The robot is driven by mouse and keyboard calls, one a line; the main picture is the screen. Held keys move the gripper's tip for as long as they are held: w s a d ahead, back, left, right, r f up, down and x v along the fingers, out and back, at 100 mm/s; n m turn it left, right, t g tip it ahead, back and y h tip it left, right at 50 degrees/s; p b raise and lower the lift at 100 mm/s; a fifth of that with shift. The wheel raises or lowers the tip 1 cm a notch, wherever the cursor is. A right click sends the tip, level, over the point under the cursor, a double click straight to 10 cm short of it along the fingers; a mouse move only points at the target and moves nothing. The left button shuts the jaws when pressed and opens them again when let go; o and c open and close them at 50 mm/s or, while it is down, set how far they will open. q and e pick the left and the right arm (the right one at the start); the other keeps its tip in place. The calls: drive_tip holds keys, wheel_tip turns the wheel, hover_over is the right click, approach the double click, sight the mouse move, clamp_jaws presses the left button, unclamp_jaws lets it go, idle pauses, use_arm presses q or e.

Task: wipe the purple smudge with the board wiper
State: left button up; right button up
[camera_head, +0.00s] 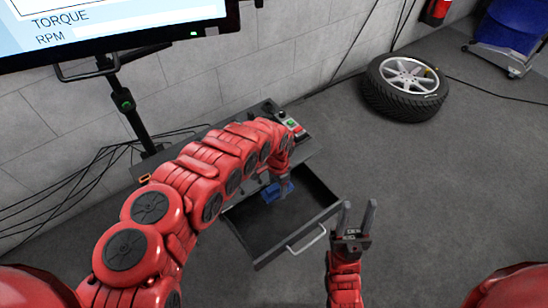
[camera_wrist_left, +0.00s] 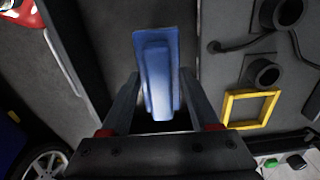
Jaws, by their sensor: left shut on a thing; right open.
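The blue board wiper (camera_head: 272,193) is over the open drawer, near its back edge. My left gripper (camera_head: 284,188) reaches down there and is shut on the wiper. In the left wrist view the wiper (camera_wrist_left: 157,75) sits between the two fingers of my left gripper (camera_wrist_left: 158,100). Whether the wiper touches the drawer floor is not clear. My right gripper (camera_head: 356,216) is open and empty, to the right of the drawer, with its fingers pointing up in the picture. I see no purple smudge in either view.
The open drawer (camera_head: 264,262) with a pale handle (camera_head: 307,240) juts from a grey bench (camera_head: 297,158). A yellow square frame (camera_wrist_left: 251,107) and dark round parts lie on the bench top. A screen (camera_head: 120,30) stands at upper left. A tyre (camera_head: 404,88) lies on open floor.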

use_arm(q)
drive_tip(key=shift+w+d+r+p, duration=0.15)
drive_tip(key=shift+w+d+p, duration=0.2)
drive_tip(key=shift+w+d, duration=0.3)
drive_tip(key=shift+s+d, duration=0.15)
drive_tip(key=shift+s, duration=0.05)
drive_tip(key=shift+w+d+r+p, duration=0.3)
drive_tip(key=shift+w+d+p, duration=0.05)
drive_tip(key=shift+w+p, duration=0.1)
drive_tip(key=shift+r, duration=0.1)
drive_tip(key=shift+r+p, duration=0.15)
drive_tip(key=shift+p, duration=0.15)
drive_tip(key=shift+s, duration=0.1)
drive_tip(key=shift+r, duration=0.1)
drive_tip(key=shift+a+r, duration=0.1)
drive_tip(key=shift+a, duration=0.05)
